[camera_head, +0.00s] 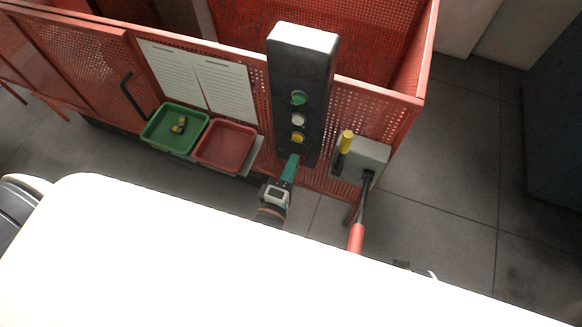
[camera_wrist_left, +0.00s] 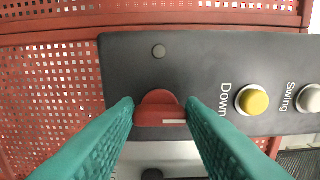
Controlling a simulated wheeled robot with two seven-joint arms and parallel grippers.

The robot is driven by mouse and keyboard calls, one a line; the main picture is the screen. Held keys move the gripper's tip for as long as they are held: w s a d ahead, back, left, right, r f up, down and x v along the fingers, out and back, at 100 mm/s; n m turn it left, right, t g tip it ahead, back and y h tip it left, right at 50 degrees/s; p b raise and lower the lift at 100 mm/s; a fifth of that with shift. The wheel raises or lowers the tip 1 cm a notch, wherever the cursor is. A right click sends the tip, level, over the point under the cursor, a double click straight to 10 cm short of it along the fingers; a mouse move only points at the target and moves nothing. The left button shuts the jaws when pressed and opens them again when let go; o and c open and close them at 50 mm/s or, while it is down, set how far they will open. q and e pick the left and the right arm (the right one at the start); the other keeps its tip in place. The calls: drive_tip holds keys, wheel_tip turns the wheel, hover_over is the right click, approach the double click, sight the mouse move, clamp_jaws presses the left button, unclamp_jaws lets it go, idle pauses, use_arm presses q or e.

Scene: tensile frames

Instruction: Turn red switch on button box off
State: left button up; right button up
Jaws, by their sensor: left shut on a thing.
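The dark button box (camera_head: 285,75) stands upright on the red perforated frame, with a green, a white and a yellow button in a column. My left gripper (camera_head: 290,168), with teal fingers, is at the lower end of the box. In the left wrist view the red switch (camera_wrist_left: 158,101) sits between the two fingertips, and my left gripper is shut on it. A pale line marks its lower part. In the head view the fingers hide the switch. My right gripper does not show.
Green (camera_head: 150,137) and red (camera_head: 203,157) trays and paper sheets (camera_head: 225,91) are left. The wrist view shows a yellow "Down" button (camera_wrist_left: 253,100).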

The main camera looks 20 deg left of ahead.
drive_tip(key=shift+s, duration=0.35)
use_arm(q)
drive_tip(key=o, duration=1)
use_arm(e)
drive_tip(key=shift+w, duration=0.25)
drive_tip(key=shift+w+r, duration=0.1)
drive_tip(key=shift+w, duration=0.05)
use_arm(q)
drive_tip(key=s, duration=1.2)
drive_tip(key=shift+a, duration=0.2)
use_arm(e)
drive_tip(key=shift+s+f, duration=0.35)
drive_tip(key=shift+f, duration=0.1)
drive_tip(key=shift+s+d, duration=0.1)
